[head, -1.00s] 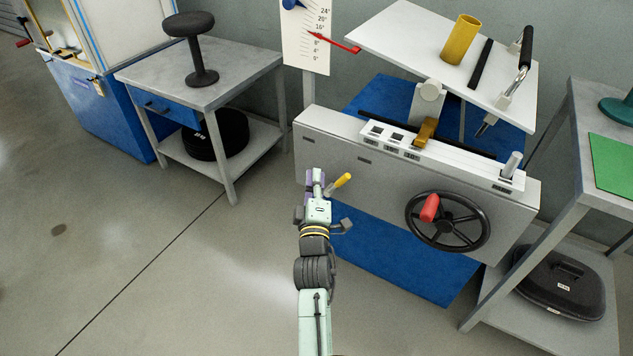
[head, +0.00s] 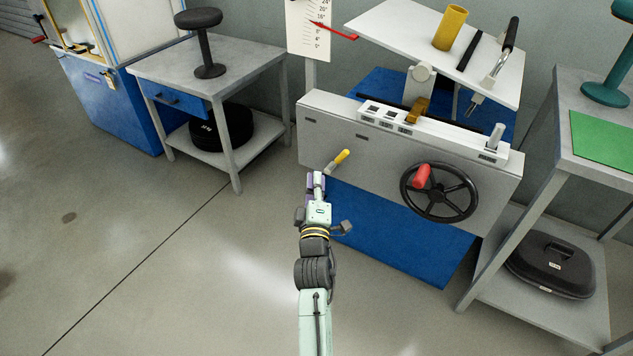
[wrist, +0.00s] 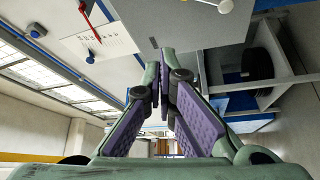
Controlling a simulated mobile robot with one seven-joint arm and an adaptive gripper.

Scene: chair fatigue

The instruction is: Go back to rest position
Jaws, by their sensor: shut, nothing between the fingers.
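My gripper (head: 317,186) is in front of the grey test machine (head: 325,131), at the lower left of its front panel in the head view. In the wrist view my gripper (wrist: 160,85) shows purple-padded fingers, shut with nothing between them. A yellow-handled lever (head: 342,158) on the panel stands just above and to the right of the fingertips, apart from them as far as I can see. The black handwheel with its red knob (head: 422,176) is further right on the panel.
A tilted white board (head: 400,28) with a yellow cylinder (head: 450,27) is above the machine. A table with a black stool (head: 210,72) stands left. A grey table with a green mat (head: 605,138) stands right, a black case (head: 548,268) on its shelf. The floor at lower left is clear.

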